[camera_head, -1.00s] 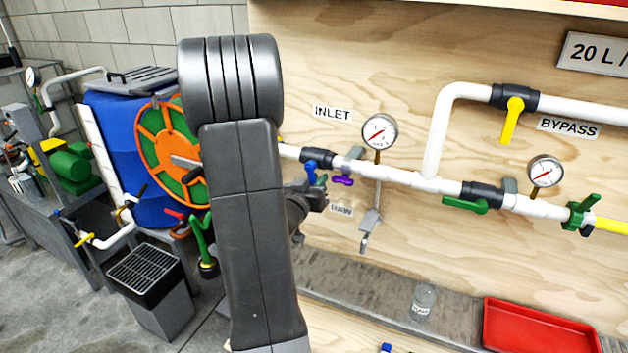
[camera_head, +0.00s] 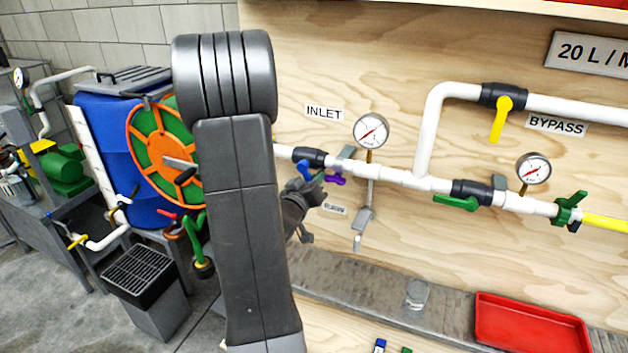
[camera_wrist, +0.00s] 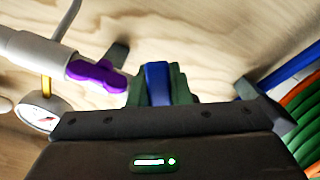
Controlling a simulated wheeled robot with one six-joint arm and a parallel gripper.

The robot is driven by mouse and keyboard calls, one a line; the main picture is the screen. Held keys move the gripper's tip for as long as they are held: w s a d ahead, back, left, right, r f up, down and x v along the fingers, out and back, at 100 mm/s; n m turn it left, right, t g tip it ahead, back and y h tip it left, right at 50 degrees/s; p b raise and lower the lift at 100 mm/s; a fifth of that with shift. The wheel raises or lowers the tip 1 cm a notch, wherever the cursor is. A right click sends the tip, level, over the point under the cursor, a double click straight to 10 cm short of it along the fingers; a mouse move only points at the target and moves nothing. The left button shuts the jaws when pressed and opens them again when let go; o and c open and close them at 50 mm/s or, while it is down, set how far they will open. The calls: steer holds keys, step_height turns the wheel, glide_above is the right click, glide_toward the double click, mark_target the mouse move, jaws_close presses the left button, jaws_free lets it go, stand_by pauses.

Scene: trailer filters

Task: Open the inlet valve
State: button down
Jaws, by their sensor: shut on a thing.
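The inlet valve is a black body (camera_head: 310,157) on the white pipe, below the INLET label (camera_head: 324,113). Its blue handle (camera_head: 304,169) hangs below the body, across the pipe. My gripper (camera_head: 311,182) is at this handle, partly hidden behind my own arm. In the wrist view the blue handle (camera_wrist: 157,84) sits between the two dark green fingers of my gripper (camera_wrist: 157,75), which is shut on it. The handle's far end and its joint with the valve body are hidden in the wrist view.
A small purple handle (camera_head: 334,180) is close beside my gripper, and also shows in the wrist view (camera_wrist: 95,74). A gauge (camera_head: 371,131) stands right of the valve. An orange-rimmed green reel (camera_head: 143,160) is at left. A red tray (camera_head: 530,325) lies on the ledge.

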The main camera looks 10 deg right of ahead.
steer(key=c, duration=1.3)
jaws_free()
steer(key=shift+a, duration=0.1)
steer(key=shift+c, duration=0.2)
